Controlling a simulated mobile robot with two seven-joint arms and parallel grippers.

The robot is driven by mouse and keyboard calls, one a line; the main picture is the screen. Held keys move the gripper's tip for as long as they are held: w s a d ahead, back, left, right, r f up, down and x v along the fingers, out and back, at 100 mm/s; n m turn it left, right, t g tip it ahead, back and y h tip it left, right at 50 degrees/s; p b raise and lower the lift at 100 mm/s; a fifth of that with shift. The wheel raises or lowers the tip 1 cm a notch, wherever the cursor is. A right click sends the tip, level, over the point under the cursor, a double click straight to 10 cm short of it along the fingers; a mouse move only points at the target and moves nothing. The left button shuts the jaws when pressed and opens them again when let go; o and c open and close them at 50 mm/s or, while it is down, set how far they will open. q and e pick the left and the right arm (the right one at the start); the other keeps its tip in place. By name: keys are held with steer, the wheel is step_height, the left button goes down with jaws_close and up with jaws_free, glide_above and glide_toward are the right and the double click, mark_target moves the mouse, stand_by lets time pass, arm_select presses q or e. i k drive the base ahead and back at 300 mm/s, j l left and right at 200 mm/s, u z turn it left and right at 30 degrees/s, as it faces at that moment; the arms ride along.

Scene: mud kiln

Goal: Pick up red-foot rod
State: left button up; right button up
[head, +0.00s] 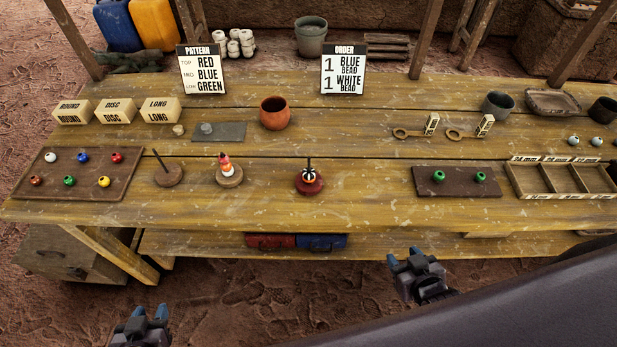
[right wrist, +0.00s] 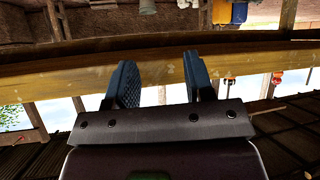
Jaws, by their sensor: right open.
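The red-foot rod (head: 309,186) stands upright near the table's front middle. Its foot is red, and a dark bead with white marks sits around its dark pin. My right gripper (head: 416,264) is open and empty in front of the table, right of and nearer than the rod. Its open fingers (right wrist: 160,82) also show in the right wrist view, with the table edge beyond them. My left gripper (head: 150,313) is low at the left, in front of the table, with its fingertips apart and nothing between them.
A rod with stacked red and white pieces (head: 229,178) and a bare rod (head: 168,178) stand left of it. A bead board (head: 75,188) is far left; a dark board with green beads (head: 456,187) is right. An orange pot (head: 274,113) stands behind. Table around the red foot is clear.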

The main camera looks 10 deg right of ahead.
mark_target(315, 188)
steer(key=k+j, duration=0.1)
steer(key=j, duration=0.8)
steer(key=k+j, duration=0.15)
steer(key=j, duration=0.3)
